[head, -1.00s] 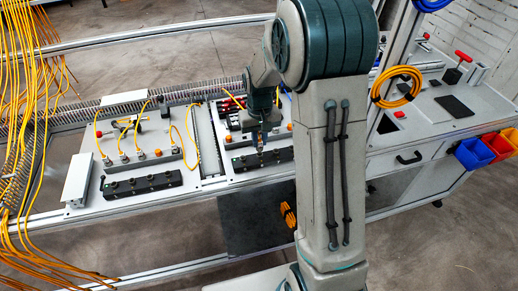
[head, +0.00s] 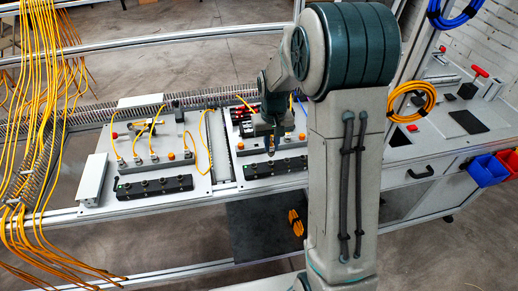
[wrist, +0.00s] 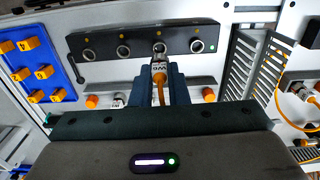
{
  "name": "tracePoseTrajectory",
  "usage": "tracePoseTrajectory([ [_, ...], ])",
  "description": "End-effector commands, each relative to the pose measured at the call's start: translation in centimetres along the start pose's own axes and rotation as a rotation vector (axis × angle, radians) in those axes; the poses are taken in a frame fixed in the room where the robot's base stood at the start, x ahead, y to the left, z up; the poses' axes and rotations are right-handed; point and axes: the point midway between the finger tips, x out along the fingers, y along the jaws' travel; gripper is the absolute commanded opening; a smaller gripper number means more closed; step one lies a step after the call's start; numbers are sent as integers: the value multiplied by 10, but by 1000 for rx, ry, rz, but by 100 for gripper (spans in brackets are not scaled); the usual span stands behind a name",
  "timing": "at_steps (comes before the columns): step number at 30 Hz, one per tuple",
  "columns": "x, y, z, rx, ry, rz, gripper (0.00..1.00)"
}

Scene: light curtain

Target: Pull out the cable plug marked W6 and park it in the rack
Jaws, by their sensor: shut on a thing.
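My gripper (wrist: 159,88) is shut on the plug marked W6 (wrist: 158,67), a metal-ended plug with a white label and an orange cable. In the wrist view the plug's end is at the third hole from the left of the black rack (wrist: 106,43); I cannot tell whether it is in the hole or just in front of it. The other holes in the rack look empty. In the head view my gripper (head: 272,143) is over the rack (head: 245,172) on the right-hand board, and the plug is small there.
A blue tray with orange blocks (wrist: 40,71) is left of the rack in the wrist view. Orange caps (wrist: 92,101) stand close to my fingers. A slotted cable duct (wrist: 243,66) runs at right. Another black rack (head: 153,187) is on the left-hand board.

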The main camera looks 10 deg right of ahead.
Motion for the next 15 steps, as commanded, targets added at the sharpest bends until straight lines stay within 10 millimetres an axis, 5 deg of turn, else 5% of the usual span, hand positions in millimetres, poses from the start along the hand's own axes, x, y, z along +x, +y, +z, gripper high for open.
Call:
tracePoseTrajectory([
  [15,-33,0,0,0,1,0,0],
])
